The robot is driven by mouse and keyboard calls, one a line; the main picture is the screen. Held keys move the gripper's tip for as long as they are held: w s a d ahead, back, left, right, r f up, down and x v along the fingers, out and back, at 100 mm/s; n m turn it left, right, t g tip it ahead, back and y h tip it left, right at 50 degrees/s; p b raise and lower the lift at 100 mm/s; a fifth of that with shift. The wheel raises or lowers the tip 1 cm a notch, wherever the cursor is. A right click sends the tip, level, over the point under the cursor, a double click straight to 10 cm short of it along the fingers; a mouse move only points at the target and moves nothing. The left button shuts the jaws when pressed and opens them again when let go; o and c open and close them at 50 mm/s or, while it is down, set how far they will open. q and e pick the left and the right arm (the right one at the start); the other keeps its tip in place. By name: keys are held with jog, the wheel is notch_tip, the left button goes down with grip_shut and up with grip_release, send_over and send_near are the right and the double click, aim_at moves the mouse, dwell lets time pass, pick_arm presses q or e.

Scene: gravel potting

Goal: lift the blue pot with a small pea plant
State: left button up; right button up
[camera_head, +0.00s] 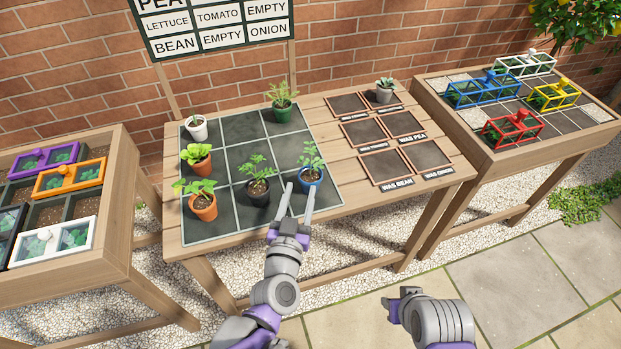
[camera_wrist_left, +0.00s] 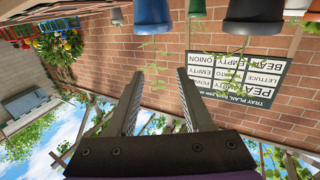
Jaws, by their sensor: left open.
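The blue pot (camera_head: 311,178) holds a small green plant and stands upright on the front right cell of the dark gridded mat (camera_head: 336,199). My left gripper (camera_head: 298,194) is open and empty, its fingers reaching over the table's front edge close to the pot. In the left wrist view, which is upside down, the blue pot (camera_wrist_left: 153,16) is at the top, just beyond the gap between the open fingers (camera_wrist_left: 157,85). My right gripper (camera_head: 396,305) is low in front of the table, and its jaws do not show clearly.
The black pot (camera_head: 257,195) stands close to the left of the blue one. A green pot (camera_head: 282,114) is behind. Orange pots (camera_head: 203,208) and a white pot (camera_head: 198,134) line the left. Label trays (camera_head: 381,167) lie to the right. A sign (camera_head: 216,28) stands at the back.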

aim_at(310, 162)
pick_arm(q)
jog(key=shift+w+d+r, duration=0.1)
jog(key=shift+w+d, duration=0.3)
jog(key=shift+w, duration=1.25)
jog(key=shift+w+d+r, duration=0.15)
jog(key=shift+w+d, duration=0.2)
jog(key=shift+w, duration=1.35)
jog(key=shift+w+d+r, duration=0.1)
jog(key=shift+w+d, duration=0.3)
jog(key=shift+w, duration=1.25)
grip_shut()
